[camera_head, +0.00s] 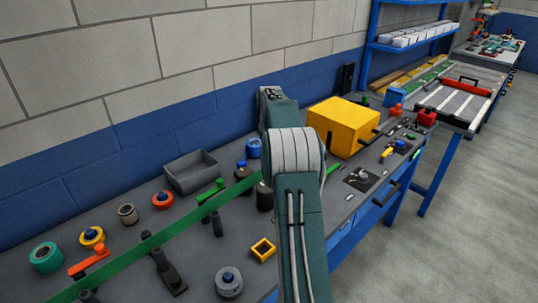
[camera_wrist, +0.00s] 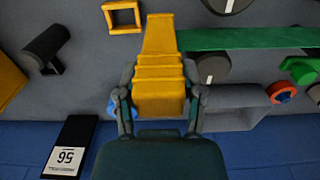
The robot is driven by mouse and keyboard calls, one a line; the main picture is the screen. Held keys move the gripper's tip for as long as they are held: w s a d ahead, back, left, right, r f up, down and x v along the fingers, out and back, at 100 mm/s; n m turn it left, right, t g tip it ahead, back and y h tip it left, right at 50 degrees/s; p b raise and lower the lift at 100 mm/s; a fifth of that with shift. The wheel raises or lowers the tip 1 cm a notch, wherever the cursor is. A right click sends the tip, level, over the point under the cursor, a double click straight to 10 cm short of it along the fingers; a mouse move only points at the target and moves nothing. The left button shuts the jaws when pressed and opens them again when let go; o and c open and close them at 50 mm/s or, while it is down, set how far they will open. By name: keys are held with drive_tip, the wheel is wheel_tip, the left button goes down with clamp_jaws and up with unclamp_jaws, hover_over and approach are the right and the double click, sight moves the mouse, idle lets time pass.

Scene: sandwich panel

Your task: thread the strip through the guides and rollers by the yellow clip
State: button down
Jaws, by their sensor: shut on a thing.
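The yellow clip (camera_wrist: 160,60) is ribbed and sits between the fingers of my gripper (camera_wrist: 160,95), which is shut on it. The green strip (camera_wrist: 260,38) runs from the clip to the right in the wrist view. It passes between a dark roller (camera_wrist: 212,68) and another at the top edge (camera_wrist: 228,4). A further dark roller (camera_wrist: 45,42) stands left of the clip, apart from it. In the head view the strip (camera_head: 150,238) stretches from the lower left past dark posts (camera_head: 206,213) to my arm, which hides the clip and my gripper.
A yellow box (camera_head: 342,122) stands beyond my arm. A grey tray (camera_head: 192,173) is against the wall side. A yellow square frame (camera_head: 263,249), a green clamp (camera_head: 211,192), an orange clamp (camera_head: 88,261) and several tape rolls (camera_head: 46,257) lie on the bench.

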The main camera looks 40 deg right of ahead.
drive_tip(key=d, duration=0.6)
drive_tip(key=shift+d, duration=0.25)
idle(0.4)
drive_tip(key=shift+w+a+f, duration=0.1)
drive_tip(key=shift+a, duration=0.15)
drive_tip(key=shift+f, duration=0.15)
idle(0.4)
drive_tip(key=shift+f, duration=1.4)
idle(1.7)
drive_tip(key=shift+c, duration=0.6)
unclamp_jaws()
